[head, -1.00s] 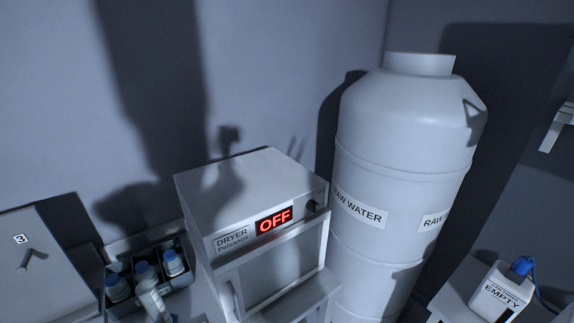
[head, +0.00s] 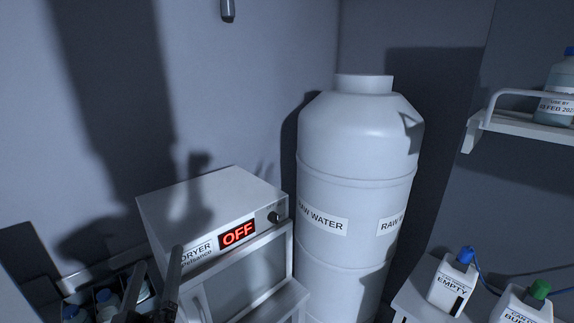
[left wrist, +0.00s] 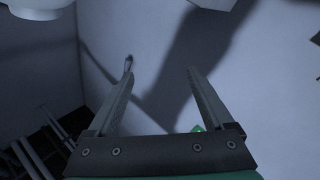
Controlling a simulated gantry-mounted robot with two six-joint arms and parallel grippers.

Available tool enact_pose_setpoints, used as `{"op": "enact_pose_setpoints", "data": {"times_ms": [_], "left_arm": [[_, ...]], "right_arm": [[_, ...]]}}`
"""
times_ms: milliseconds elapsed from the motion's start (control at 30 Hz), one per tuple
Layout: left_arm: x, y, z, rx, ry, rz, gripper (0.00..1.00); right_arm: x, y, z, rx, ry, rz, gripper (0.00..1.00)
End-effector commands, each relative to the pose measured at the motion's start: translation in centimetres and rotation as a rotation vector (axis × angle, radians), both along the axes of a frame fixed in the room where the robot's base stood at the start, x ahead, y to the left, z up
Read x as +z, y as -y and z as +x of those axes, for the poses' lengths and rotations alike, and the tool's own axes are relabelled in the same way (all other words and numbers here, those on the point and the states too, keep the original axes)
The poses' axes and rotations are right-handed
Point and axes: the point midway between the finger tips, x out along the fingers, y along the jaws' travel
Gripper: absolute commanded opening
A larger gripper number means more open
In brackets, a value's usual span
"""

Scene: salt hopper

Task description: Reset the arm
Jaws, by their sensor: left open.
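My left gripper (head: 154,285) shows at the lower left of the head view, in front of the dryer's left side. Its two dark fingers point up and stand apart, with nothing between them. In the left wrist view the fingers (left wrist: 158,90) are spread and empty, with a grey wall behind them. My right gripper is in neither view.
The dryer (head: 210,208) reads OFF. A large white raw water tank (head: 352,185) stands right of it. A crate of blue-capped bottles (head: 106,298) is partly hidden by my gripper. An EMPTY container (head: 452,284) and a green-capped container (head: 522,306) stand lower right. A wall shelf (head: 520,124) holds a bottle.

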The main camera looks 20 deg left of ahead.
Motion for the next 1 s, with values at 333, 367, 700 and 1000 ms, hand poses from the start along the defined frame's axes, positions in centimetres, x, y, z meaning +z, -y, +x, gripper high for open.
{"op": "enact_pose_setpoints", "data": {"times_ms": [333, 367, 700, 1000], "left_arm": [[24.7, 10.3, -6.3, -0.302, 0.503, 0.245, 0.85], [26.1, 11.2, -7.5, -0.319, 0.536, 0.296, 0.85], [39.0, 13.2, -8.3, -0.296, 0.513, 0.514, 0.85], [47.1, 13.2, -8.2, -0.297, 0.510, 0.512, 0.85]], "right_arm": [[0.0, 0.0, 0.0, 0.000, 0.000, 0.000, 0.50], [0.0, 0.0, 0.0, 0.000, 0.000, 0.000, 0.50], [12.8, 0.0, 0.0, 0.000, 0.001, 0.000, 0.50], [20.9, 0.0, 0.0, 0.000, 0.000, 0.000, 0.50]]}}
